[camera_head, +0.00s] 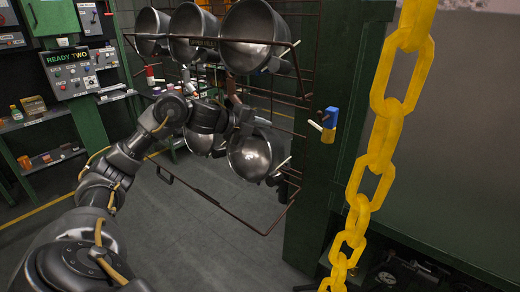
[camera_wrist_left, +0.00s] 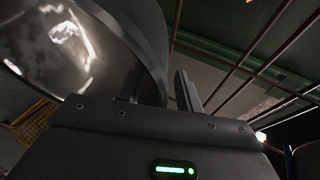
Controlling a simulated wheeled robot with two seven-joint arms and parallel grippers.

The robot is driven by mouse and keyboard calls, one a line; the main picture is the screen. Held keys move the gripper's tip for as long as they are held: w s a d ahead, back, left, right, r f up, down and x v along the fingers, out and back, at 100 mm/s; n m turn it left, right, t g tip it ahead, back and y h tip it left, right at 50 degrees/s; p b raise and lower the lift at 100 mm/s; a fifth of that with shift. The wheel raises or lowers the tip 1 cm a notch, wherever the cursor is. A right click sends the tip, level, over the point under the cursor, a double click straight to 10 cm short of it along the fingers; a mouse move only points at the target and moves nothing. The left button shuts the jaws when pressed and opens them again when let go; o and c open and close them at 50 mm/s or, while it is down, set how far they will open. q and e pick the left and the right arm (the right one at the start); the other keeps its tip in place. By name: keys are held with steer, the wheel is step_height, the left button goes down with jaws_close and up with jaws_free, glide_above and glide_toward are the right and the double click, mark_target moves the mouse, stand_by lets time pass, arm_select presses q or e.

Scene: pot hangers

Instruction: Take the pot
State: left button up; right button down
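Several metal pots hang on a dark wire rack, with an upper row that includes the right-hand pot (camera_head: 250,30) and a lower row that includes a front pot (camera_head: 252,155). My left arm reaches in from the left, and its gripper (camera_head: 238,118) is at the rack between the two rows, just above the front lower pot. In the left wrist view a pot (camera_wrist_left: 85,50) fills the upper left, close beside the narrow upright finger part of the gripper (camera_wrist_left: 187,90). Whether the fingers touch or grip a pot cannot be made out. My right gripper is not in view.
A yellow chain (camera_head: 385,140) hangs in front at the right. A green post (camera_head: 340,110) with a blue and yellow block (camera_head: 329,124) stands beside the rack. A control panel (camera_head: 78,75) and shelves are at the left. The grey floor (camera_head: 190,220) below is open.

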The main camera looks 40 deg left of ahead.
arm_select(q)
steer(key=shift+w+d+f, duration=0.2)
steer(key=shift+w+f, duration=0.05)
steer(key=shift+w, duration=0.25)
steer(key=shift+s, duration=0.15)
steer(key=shift+r, duration=0.1)
steer(key=shift+c, duration=0.9)
jaws_close()
